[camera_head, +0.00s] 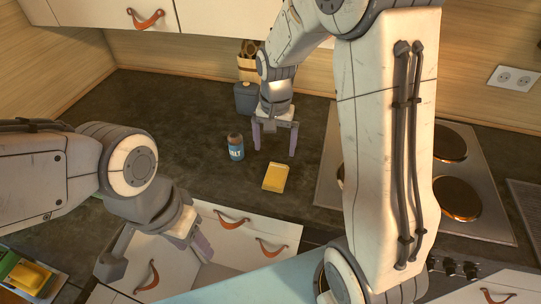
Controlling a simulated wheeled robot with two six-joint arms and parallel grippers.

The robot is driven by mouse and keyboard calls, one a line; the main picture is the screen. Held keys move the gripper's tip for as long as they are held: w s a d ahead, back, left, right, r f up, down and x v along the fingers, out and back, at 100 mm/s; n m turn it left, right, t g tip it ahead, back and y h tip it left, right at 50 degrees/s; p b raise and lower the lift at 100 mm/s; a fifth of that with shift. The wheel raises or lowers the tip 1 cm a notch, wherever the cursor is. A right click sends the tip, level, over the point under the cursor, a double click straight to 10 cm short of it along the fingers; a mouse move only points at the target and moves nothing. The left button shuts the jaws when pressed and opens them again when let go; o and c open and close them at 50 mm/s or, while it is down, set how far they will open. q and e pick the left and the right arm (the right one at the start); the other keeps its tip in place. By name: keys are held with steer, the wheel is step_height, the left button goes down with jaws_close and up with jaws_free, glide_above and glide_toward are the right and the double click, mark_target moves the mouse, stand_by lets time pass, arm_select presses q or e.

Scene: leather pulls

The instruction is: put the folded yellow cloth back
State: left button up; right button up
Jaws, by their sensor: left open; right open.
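The folded yellow cloth (275,177) lies flat on the dark worktop, right of the salt bottle. My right gripper (274,150) points down, open, just behind the cloth in the picture. Its two fingers are apart with nothing between them, and I cannot tell its exact height over the worktop. My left gripper (160,252) is open and empty at the lower left, by the white drawer fronts (212,232) with leather pulls. My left arm hides part of those fronts.
A blue-labelled salt bottle (235,147) stands close left of the cloth. A grey canister (246,98) stands behind. The hob (458,200) is at the right, partly hidden by my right arm. Yellow and green items (30,276) lie at the lower left.

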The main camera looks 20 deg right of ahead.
steer(key=s+a+r+n, duration=0.5)
steer(key=s+a+n, duration=0.1)
steer(key=s+a, duration=0.4)
steer(key=s+a+r+n+y, duration=0.1)
steer(key=s+a+n, duration=0.2)
steer(key=s+n, duration=0.5)
steer(key=s, duration=0.5)
steer(key=shift+r, duration=0.2)
steer(key=shift+w+a, duration=0.1)
